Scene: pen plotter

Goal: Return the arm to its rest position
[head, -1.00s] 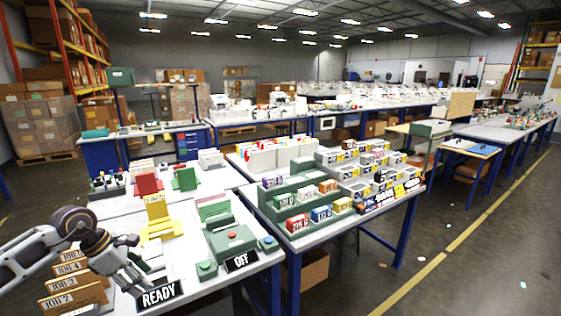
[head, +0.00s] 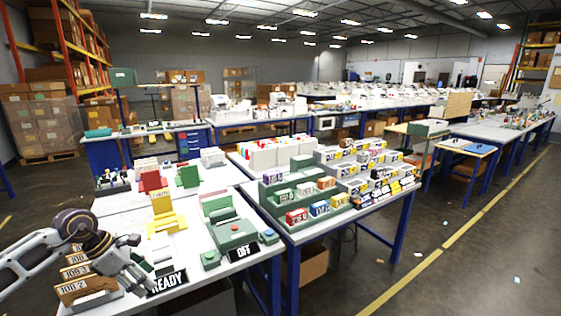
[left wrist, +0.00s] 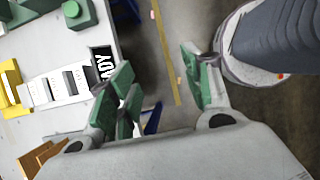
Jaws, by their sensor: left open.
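My left arm comes in from the left edge of the head view. Its gripper (head: 143,272) hangs over the near left corner of the white table (head: 196,258), beside the brown job cards (head: 84,290) and the READY sign (head: 166,283). In the left wrist view the green-padded fingers (left wrist: 160,92) are spread apart with nothing between them. Through the gap, the table edge and grey floor show. The READY sign (left wrist: 102,66) appears left of the fingers there. My right gripper is in neither view.
A yellow holder (head: 166,216), a green box with a red button (head: 234,232) and an OFF sign (head: 243,250) stand on the same table. A second table (head: 331,228) with colored boxes is to the right. The floor at far right is free.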

